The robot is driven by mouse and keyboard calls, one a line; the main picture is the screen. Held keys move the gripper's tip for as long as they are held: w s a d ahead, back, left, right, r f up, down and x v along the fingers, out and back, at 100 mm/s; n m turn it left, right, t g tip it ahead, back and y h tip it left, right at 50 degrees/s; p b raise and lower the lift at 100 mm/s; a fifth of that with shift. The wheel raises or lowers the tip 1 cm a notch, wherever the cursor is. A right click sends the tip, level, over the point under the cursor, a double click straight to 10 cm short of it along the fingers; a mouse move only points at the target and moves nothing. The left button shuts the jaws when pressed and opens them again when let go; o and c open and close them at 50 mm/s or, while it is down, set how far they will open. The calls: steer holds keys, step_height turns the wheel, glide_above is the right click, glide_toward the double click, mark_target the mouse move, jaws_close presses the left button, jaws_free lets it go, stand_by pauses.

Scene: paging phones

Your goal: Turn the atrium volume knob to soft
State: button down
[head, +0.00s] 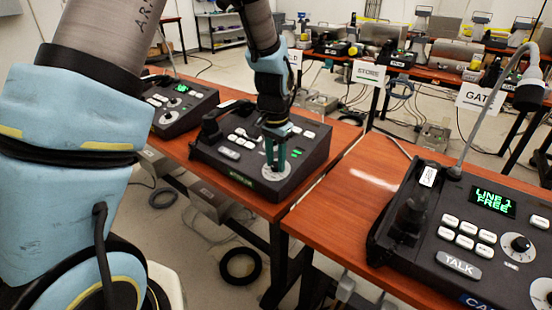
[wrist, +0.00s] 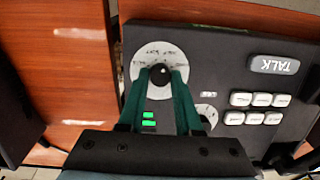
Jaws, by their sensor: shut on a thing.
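In the head view, a dark paging phone (head: 205,158) sits on the middle wooden table, with a green front label too small to read surely. Its white round dial (head: 270,172) is near the front right corner. My gripper (head: 275,160) reaches down to this dial. In the wrist view, the dial (wrist: 150,55) has dark markings around a black knob (wrist: 160,73). The green fingers of my gripper (wrist: 160,78) stand on both sides of the knob, shut on it. Which mark the knob points at is unclear.
Another phone (head: 480,215) with a "LINE 1 FREE" screen and a gooseneck microphone stands at the right. A further phone (head: 177,105) is at the left. A second, smaller dial (wrist: 207,113) and white buttons (wrist: 240,99) are near my fingers.

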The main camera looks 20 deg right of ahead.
mark_target(269, 172)
steer(key=n, duration=0.3)
steer(key=shift+w+n+g, duration=0.1)
steer(key=shift+n+g, duration=0.2)
steer(key=shift+a+n+g+h+p, duration=0.1)
steer(key=shift+n+g+h+p, duration=0.3)
steer(key=shift+n, duration=1.2)
steer(key=c, duration=0.6)
jaws_free()
steer(key=r, duration=0.3)
steer(key=r+b, duration=0.1)
steer(key=r, duration=0.3)
steer(key=a+r, duration=0.1)
steer(key=r, duration=0.2)
steer(key=shift+w+a+r, duration=0.1)
steer(key=shift+w+r, duration=0.1)
steer(key=shift+r, duration=0.15)
steer(key=shift+a, duration=0.1)
